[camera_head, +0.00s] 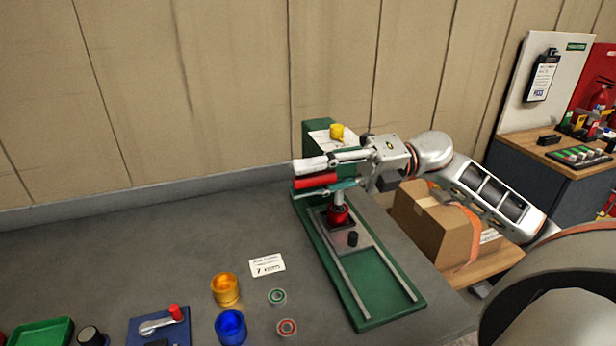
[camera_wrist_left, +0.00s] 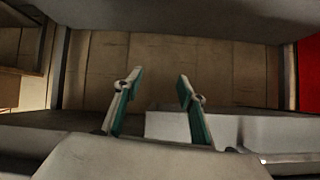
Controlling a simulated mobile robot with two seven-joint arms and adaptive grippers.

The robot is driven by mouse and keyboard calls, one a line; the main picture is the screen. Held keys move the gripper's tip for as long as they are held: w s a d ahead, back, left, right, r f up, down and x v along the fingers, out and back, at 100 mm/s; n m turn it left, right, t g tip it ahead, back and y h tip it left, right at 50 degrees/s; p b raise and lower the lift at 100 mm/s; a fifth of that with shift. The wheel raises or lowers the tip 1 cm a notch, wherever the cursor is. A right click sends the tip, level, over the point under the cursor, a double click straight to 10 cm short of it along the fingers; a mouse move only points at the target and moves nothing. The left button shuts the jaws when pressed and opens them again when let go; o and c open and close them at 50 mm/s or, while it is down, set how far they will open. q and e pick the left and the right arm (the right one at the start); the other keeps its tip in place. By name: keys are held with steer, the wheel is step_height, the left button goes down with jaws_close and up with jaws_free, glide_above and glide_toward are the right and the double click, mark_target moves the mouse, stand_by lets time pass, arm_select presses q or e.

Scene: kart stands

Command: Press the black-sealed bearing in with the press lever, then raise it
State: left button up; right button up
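The green press (camera_head: 375,315) stands on the grey bench, with its red lever handle (camera_head: 314,181) pointing left. My right gripper (camera_head: 322,178) is at the handle, which lies between its white upper finger and teal lower finger with no clear gap. Below, the press ram (camera_head: 339,199) comes down over a red round part (camera_head: 338,216) on the press plate. I cannot make out a black-sealed bearing; anything under the ram is hidden. My left gripper (camera_wrist_left: 158,98) shows in the left wrist view, open and empty.
A green-ringed bearing (camera_head: 277,296) and a red-ringed bearing (camera_head: 287,327) lie left of the press. Near them are an orange cup (camera_head: 226,288), a blue cup (camera_head: 231,326) and a white card (camera_head: 267,265). A cardboard box (camera_head: 433,230) stands right of the press. The bench's back left is clear.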

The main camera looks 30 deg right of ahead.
steer(key=shift+d, duration=0.15)
steer(key=v, duration=1.2)
stand_by(0.4)
